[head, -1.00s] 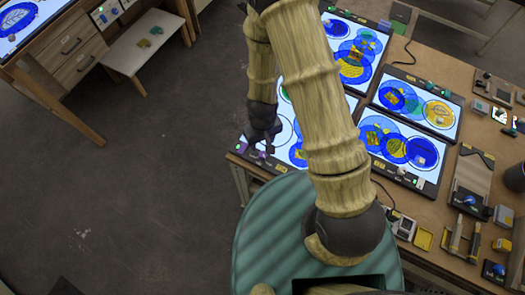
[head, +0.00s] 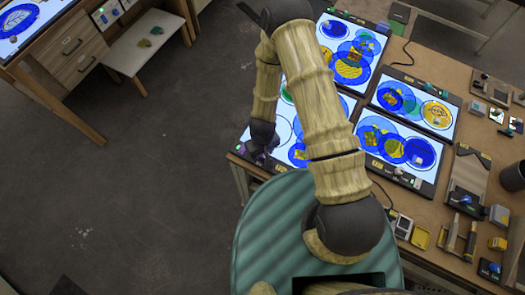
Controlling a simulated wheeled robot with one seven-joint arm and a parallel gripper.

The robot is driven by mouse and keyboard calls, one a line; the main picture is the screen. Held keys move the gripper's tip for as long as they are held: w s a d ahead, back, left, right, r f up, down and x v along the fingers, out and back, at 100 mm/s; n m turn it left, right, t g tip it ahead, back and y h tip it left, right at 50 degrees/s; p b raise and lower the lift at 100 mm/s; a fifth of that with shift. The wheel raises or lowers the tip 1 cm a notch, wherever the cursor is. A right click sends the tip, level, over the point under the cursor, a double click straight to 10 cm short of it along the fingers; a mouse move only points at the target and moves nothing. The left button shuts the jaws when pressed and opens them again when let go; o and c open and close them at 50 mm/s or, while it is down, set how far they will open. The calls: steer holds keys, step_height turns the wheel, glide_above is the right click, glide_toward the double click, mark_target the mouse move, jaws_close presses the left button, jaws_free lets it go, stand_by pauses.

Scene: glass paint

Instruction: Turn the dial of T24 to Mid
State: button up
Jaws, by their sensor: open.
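Several lit panels with dark frames lie on the wooden table. The front-left panel (head: 298,152) is partly hidden by my arm. Its front edge carries a small yellow label and a green spot (head: 280,168). My gripper (head: 261,157) is open over the left part of this front edge, pointing down. Whether it touches anything cannot be told. Other panels are the back one (head: 330,30), the right one (head: 455,108) and the front-right one (head: 387,172), which has small knobs on its front edge. The labels are too small to read, so I cannot tell which is T24 or its dial setting.
Tools, small blocks and a dark cup (head: 513,177) crowd the right of the table (head: 440,215). A white low bench (head: 140,50) and a drawer desk (head: 75,45) stand at the upper left. The floor (head: 150,180) at left is clear.

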steer(key=shift+c, duration=0.2)
steer(key=c, duration=0.9)
steer(key=shift+c, duration=0.2)
steer(key=shift+m, duration=0.4)
steer(key=m+b, duration=0.3)
steer(key=m, duration=0.2)
steer(key=shift+w, duration=0.1)
steer(key=m+b, duration=0.2)
steer(key=m, duration=0.3)
steer(key=shift+m, duration=0.4)
